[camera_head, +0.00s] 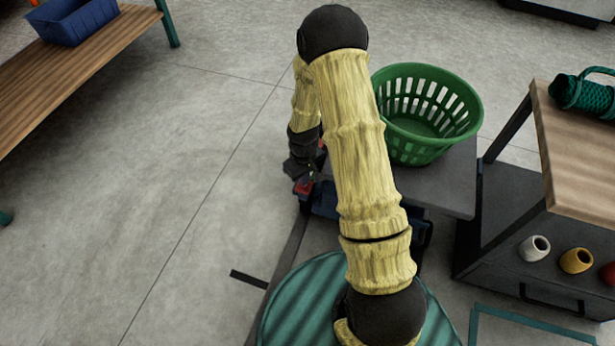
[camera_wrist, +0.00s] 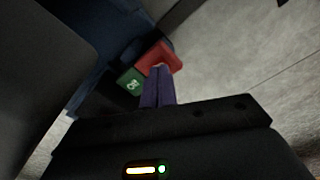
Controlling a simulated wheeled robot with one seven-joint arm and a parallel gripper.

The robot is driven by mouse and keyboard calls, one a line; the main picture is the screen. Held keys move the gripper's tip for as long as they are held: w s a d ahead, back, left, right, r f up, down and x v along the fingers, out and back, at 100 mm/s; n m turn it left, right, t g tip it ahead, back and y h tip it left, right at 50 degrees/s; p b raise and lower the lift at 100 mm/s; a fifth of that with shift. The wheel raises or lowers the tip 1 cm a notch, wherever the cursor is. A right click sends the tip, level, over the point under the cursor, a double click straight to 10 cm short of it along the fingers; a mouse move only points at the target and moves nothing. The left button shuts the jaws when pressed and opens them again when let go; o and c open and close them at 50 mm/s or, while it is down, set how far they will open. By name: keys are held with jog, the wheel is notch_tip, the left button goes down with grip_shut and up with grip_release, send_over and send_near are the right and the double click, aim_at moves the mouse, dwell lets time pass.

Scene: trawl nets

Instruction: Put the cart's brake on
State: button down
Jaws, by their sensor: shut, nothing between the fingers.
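The cart (camera_head: 447,185) has a grey top and a dark blue lower frame. At its left end, low down, is a red pad (camera_head: 303,187), partly hidden by my gripper (camera_head: 301,172). In the wrist view the red pad (camera_wrist: 165,57) sits beside a green pad (camera_wrist: 131,82) with small white marking on a blue part of the cart. My gripper (camera_wrist: 159,70) is shut and empty. Its purple fingertips overlap the red pad's lower edge in the picture; I cannot tell whether they touch it. My arm hides part of the cart.
A green basket (camera_head: 407,150) stands on the cart. A wooden-topped bench (camera_head: 575,150) with a green net roll (camera_head: 585,94) is at the right. A wooden table (camera_head: 75,75) with a blue bin (camera_head: 72,20) is at the upper left. The floor between is clear.

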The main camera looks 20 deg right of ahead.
jog(key=shift+f+b, duration=0.45)
jog(key=shift+f, duration=0.6)
dwell(0.7)
jog(key=shift+r, duration=0.1)
jog(key=shift+r+p, duration=3.45)
jog(key=shift+p, duration=0.2)
